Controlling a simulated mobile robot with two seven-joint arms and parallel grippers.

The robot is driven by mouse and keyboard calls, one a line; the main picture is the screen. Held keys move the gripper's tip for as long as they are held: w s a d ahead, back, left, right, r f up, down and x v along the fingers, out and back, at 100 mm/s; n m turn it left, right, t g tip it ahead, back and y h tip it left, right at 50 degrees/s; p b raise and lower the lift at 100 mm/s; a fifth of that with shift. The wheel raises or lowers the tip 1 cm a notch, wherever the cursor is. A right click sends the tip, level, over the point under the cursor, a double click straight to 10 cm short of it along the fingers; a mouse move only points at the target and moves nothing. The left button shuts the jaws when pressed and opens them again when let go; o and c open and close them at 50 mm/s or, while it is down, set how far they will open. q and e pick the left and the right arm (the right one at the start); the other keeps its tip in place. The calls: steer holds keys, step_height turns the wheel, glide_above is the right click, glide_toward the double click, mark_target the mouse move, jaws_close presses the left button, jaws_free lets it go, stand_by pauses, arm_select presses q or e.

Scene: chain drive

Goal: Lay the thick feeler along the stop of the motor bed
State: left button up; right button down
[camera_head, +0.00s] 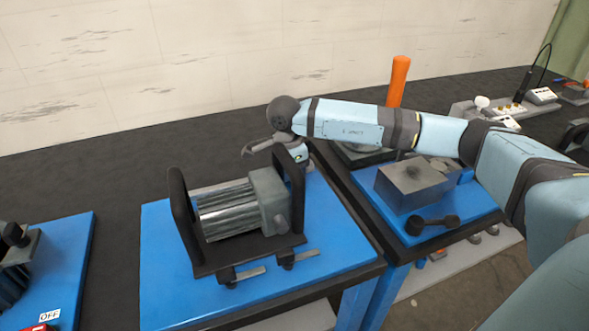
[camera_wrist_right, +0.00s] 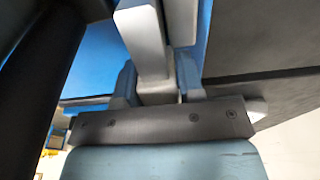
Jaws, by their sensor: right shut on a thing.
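The motor bed (camera_head: 215,259) is a dark plate with two upright black cheeks on a blue bench top. A ribbed grey motor (camera_head: 228,209) lies between the cheeks. My right arm reaches in from the right, and my right gripper (camera_head: 262,147) is behind the motor bed, partly hidden by its far right cheek. In the right wrist view a pale grey bar-like piece (camera_wrist_right: 142,42) shows at the shut jaws; it looks like the thick feeler, but its outline is unclear. The bed's stop cannot be made out. My left gripper is not in view.
Two small clamps with light bars (camera_head: 240,274) stick out at the bed's front. The blue bench top (camera_head: 175,290) is bare around the bed. To the right are a grey block (camera_head: 410,184), a black double-ended part (camera_head: 432,224) and an orange upright cylinder (camera_head: 397,80).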

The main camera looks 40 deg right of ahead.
steer(key=c, duration=0.7)
jaws_free()
steer(key=shift+o, duration=0.2)
step_height(320, 180, up, 14)
steer(key=a+p, duration=0.1)
steer(key=a, duration=0.1)
steer(key=shift+w, duration=0.25)
steer(key=shift+f, duration=0.15)
